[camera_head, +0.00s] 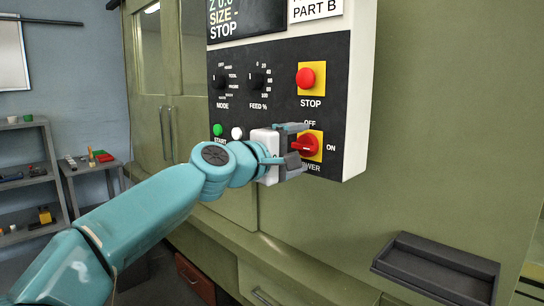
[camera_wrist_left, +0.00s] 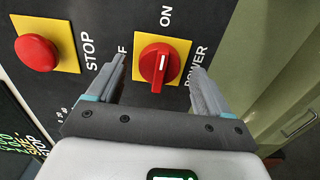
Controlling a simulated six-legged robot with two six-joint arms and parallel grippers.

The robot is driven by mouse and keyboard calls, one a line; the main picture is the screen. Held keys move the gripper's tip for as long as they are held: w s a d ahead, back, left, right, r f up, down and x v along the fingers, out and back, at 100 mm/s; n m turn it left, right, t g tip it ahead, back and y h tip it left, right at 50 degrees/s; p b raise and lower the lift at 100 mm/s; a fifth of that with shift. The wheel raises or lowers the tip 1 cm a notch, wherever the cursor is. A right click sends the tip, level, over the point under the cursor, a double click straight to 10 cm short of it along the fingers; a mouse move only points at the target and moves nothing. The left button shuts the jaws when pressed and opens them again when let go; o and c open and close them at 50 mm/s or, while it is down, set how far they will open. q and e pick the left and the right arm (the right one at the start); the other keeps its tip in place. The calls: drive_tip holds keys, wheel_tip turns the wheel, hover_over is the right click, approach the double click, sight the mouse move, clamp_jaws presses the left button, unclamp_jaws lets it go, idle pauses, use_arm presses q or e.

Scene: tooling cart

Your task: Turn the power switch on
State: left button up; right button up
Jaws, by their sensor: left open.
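The power switch is a red rotary knob (camera_head: 307,146) on a yellow plate, low on the machine's black control panel. In the left wrist view the knob (camera_wrist_left: 154,68) has its grip ridge and white mark pointing towards the ON label; OFF lies to the side, partly hidden by a finger. My left gripper (camera_head: 295,146) is in front of the switch. Its open fingers (camera_wrist_left: 159,70) stand on either side of the knob, with gaps between them and it. The gripper holds nothing. My right gripper is in neither view.
A red STOP button (camera_head: 306,78) on a yellow plate is just above the switch. MODE (camera_head: 221,82) and FEED dials and a green START button (camera_head: 217,130) are to the left. A dark empty tray (camera_head: 435,270) juts out at lower right.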

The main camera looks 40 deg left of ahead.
use_arm(q)
drive_tip(key=s+a+b, duration=0.1)
drive_tip(key=s+b, duration=0.1)
drive_tip(key=s, duration=1.3)
drive_tip(key=shift+b, duration=0.4)
drive_tip(key=shift+s+a, duration=0.1)
drive_tip(key=shift+r, duration=0.15)
